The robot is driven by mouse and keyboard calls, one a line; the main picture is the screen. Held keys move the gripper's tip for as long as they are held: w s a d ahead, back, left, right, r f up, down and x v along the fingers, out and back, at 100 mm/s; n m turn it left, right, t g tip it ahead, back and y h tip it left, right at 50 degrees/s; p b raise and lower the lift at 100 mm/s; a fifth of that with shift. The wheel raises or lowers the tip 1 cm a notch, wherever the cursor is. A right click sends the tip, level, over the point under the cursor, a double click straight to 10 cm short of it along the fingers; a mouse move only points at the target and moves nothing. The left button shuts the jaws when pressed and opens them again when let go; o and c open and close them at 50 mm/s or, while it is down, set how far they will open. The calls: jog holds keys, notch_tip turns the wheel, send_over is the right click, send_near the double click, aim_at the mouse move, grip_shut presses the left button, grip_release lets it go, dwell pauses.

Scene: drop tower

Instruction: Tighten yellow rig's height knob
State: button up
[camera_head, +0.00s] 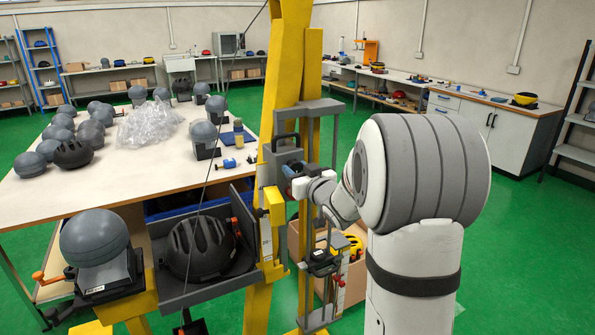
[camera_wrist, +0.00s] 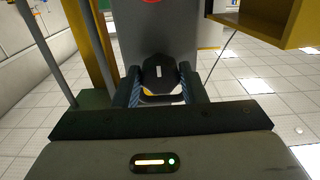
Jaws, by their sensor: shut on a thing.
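The yellow rig (camera_head: 289,60) rises as a tall yellow frame in the middle of the head view, with a grey carriage on its rails. My gripper (camera_head: 291,178) reaches in from the right against this carriage. In the wrist view my gripper (camera_wrist: 160,88) has its two dark blue-grey fingers on either side of a dark knob (camera_wrist: 160,74) with a pale mark on its face, and is shut on it. The knob sits in front of a grey plate (camera_wrist: 165,35). In the head view the knob is hidden by my gripper.
A black helmet (camera_head: 200,246) lies in a grey tray left of the rig, beside a grey headform (camera_head: 95,237). A white table (camera_head: 130,175) with several headforms and helmets stands behind. A cardboard box (camera_head: 355,285) stands right of the rig. Green floor is free at the right.

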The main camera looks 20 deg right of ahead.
jog(key=shift+f+n+b, duration=0.1)
jog(key=shift+n+b, duration=0.2)
jog(key=shift+b, duration=0.3)
jog(key=n+b, duration=0.2)
jog(key=b, duration=0.1)
jog(key=shift+f, duration=0.15)
jog(key=n+b, duration=0.5)
jog(key=b, duration=0.2)
jog(key=n+b, duration=0.5)
jog(key=shift+n, duration=0.4)
jog(key=shift+r+n+b, duration=0.2)
jog(key=shift+n+b, duration=0.6)
jog(key=shift+n, duration=0.35)
jog(key=shift+r+n+b, duration=0.15)
jog(key=shift+n+b, duration=0.65)
jog(key=shift+n, duration=0.35)
jog(key=o, duration=1)
